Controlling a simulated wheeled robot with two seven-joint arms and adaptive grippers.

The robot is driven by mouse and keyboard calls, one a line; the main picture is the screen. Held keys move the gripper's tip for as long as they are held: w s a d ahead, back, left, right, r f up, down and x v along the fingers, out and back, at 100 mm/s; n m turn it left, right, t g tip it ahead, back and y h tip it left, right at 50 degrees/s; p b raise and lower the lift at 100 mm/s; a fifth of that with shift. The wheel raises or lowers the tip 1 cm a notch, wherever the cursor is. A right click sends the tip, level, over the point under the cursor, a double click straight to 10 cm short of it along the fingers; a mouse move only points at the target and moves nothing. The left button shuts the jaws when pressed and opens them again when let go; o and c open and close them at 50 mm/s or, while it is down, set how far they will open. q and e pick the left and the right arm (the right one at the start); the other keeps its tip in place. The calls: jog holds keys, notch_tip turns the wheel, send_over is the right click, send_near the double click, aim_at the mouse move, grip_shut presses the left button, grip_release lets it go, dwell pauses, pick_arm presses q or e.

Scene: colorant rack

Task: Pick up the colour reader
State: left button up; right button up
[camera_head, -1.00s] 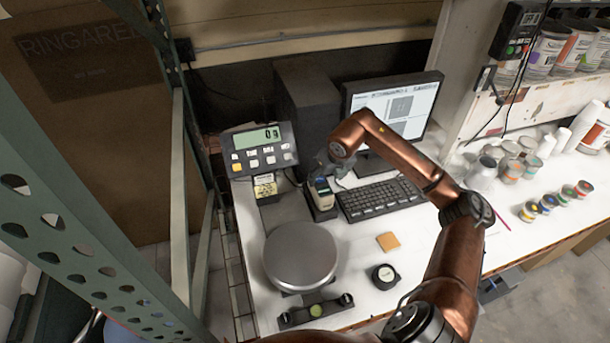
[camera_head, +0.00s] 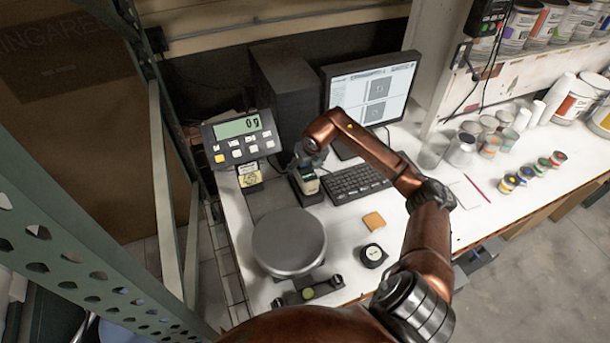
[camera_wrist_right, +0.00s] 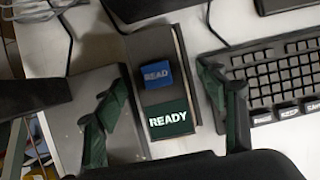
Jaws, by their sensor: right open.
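The colour reader (camera_head: 308,185) is a small dark device near the left end of the keyboard. In the right wrist view the colour reader (camera_wrist_right: 183,60) shows a blue READ button and a green READY screen. My right gripper (camera_head: 305,160) is over the reader, coming in from the right. In the wrist view its two dark green fingers (camera_wrist_right: 163,85) are open, one on each side of the reader, with gaps visible. Whether the fingertips are level with the reader's sides is hard to tell. My left gripper is not in view.
The keyboard (camera_head: 358,183) lies close to the reader's right, with the monitor (camera_head: 372,95) behind. A scale display (camera_head: 243,138) and round weighing plate (camera_head: 289,241) are to the left and front. A sponge (camera_head: 374,222) and a black round item (camera_head: 373,255) lie in front.

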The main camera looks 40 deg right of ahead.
jog(key=shift+c, duration=0.4)
jog(key=shift+r, duration=0.1)
grip_shut()
